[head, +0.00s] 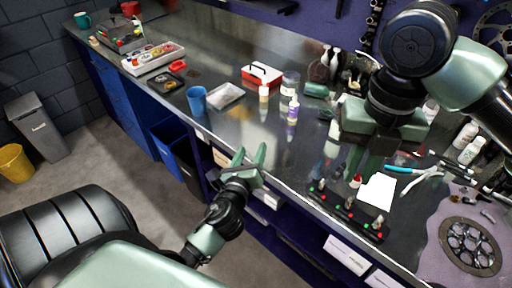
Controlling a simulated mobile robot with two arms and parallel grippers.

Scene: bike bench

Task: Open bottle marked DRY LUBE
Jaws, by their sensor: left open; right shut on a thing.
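Several small bottles stand on the metal bench, and their labels are too small to read, so I cannot tell which is marked DRY LUBE. A purple-labelled bottle (292,112) and a cream bottle (264,93) stand mid-bench. White bottles (466,132) stand at the right. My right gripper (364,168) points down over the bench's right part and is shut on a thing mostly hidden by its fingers. A small red top (356,181) shows just below them. My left gripper (249,156) is open and empty, in front of the bench edge.
A black rack with small coloured lights (346,212) lies at the front edge, beside a white sheet (378,191) and blue-handled pliers (404,170). A blue cup (197,100), a grey tray (226,94) and a red-and-white box (262,76) stand further left.

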